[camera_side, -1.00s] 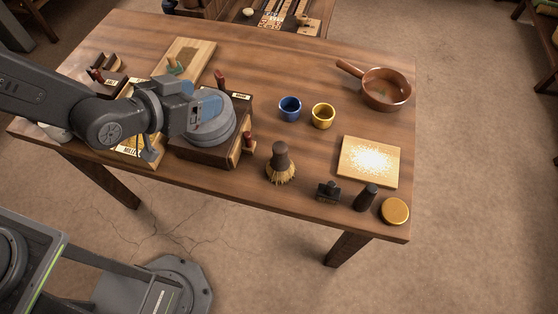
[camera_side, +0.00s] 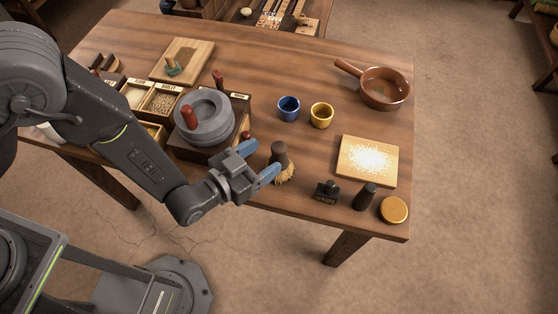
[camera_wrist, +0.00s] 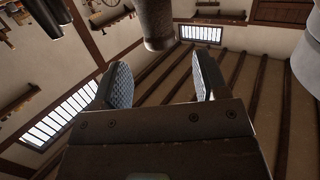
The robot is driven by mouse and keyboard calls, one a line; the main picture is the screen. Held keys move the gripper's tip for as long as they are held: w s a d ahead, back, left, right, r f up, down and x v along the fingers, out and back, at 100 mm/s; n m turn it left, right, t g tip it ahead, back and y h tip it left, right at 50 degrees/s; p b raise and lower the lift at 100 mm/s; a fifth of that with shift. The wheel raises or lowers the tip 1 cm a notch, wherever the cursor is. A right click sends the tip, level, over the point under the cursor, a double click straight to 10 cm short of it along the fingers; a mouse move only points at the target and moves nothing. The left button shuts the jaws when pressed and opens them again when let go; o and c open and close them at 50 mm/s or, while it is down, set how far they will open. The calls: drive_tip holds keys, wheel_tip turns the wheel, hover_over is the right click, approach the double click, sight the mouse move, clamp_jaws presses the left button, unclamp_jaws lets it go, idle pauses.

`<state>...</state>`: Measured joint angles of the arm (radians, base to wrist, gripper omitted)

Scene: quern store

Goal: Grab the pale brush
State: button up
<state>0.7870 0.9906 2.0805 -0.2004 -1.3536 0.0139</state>
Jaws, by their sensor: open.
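The pale brush (camera_side: 284,175) stands upright near the table's front edge, with straw-coloured bristles below and a dark brown handle on top. My gripper (camera_side: 259,160) is open and empty just left of it in the side view, its two blue fingertips pointing towards the brush. One fingertip overlaps the bristles' left edge in the picture; contact cannot be told. In the wrist view my gripper (camera_wrist: 163,80) shows two parted finger pads. A brown rounded shape (camera_wrist: 156,25), probably the brush handle, shows beyond the gap.
The grey quern (camera_side: 207,118) stands close behind my gripper, left of the brush. A black stamp (camera_side: 327,191), dark cylinder (camera_side: 365,196) and round yellow lid (camera_side: 394,209) lie to the right. Blue (camera_side: 289,108) and yellow (camera_side: 321,115) cups stand behind. Table (camera_side: 300,150) around the brush is mostly bare.

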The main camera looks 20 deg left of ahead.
sight(285, 143)
drive_tip(key=x, duration=0.7)
drive_tip(key=shift+w+f, duration=0.15)
drive_tip(key=shift+f, duration=0.05)
clamp_jaws()
idle(0.4)
